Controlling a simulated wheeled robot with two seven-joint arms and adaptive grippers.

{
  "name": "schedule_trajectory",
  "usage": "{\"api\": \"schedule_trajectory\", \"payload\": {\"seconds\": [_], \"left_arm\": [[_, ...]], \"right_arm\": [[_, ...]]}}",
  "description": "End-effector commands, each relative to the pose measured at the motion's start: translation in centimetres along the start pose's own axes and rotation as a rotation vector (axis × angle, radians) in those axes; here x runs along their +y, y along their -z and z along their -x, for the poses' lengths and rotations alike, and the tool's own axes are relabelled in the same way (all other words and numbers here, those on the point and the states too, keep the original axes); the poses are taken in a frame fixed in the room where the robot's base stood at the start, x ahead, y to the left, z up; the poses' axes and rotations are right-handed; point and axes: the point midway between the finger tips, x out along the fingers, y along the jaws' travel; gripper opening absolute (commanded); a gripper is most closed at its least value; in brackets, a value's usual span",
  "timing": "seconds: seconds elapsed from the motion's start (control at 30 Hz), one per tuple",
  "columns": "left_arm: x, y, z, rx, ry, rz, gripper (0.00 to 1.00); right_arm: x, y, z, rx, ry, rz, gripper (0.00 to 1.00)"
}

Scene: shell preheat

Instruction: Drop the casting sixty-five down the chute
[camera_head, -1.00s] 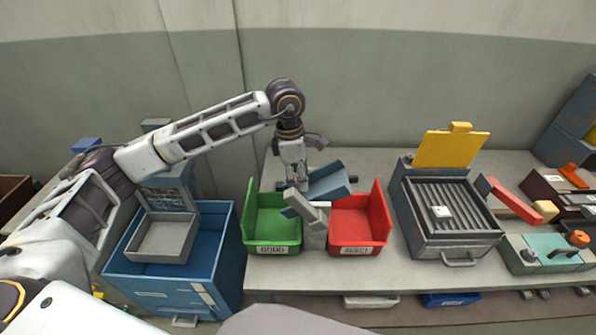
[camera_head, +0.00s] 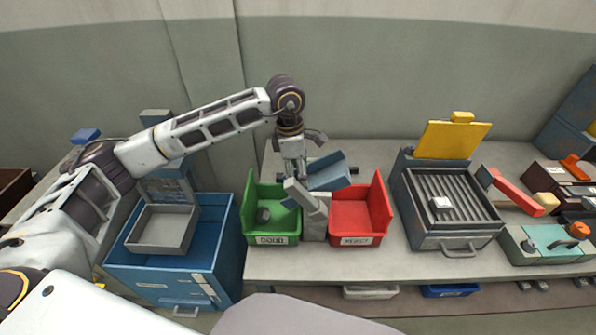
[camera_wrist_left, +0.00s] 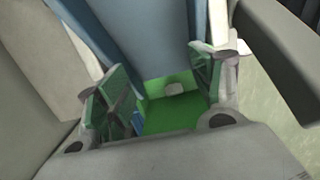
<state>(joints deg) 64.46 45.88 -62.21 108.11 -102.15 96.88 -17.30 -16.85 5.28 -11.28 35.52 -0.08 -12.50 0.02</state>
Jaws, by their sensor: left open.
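A small grey casting (camera_head: 264,214) lies in the green bin (camera_head: 272,240), whose front label seems to read GOOD. A grey lump on the green floor in the left wrist view (camera_wrist_left: 174,88) looks like the same piece. Its number cannot be read. The blue chute (camera_head: 328,174) is tilted above a grey post (camera_head: 315,222) between the green bin and the red bin (camera_head: 356,239). A tilted grey flap (camera_head: 300,193) sits at its lower left end. My left gripper (camera_head: 292,178) is above the chute, open and empty (camera_wrist_left: 160,98). My right gripper is not shown.
A blue cabinet with a grey tray (camera_head: 163,229) stands left. A red-handled tool (camera_head: 517,193) lies right of the furnace.

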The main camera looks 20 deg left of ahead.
Motion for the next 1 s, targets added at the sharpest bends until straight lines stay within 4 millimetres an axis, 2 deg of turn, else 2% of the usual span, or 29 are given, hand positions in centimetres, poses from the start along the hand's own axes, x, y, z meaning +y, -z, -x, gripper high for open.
{"api": "schedule_trajectory", "payload": {"seconds": [0.37,0.53,0.77,1.0], "left_arm": [[0.0,0.0,0.0,0.000,0.001,0.000,0.68],[0.0,0.0,0.7,-0.001,0.000,0.000,0.68],[0.0,0.0,3.0,-0.002,-0.002,-0.001,0.68],[0.1,-0.1,6.6,-0.002,-0.003,0.000,0.68]], "right_arm": [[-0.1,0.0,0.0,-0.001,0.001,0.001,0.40],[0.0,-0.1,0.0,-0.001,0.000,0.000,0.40],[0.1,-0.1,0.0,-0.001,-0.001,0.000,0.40],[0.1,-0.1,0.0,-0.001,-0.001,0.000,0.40]]}}
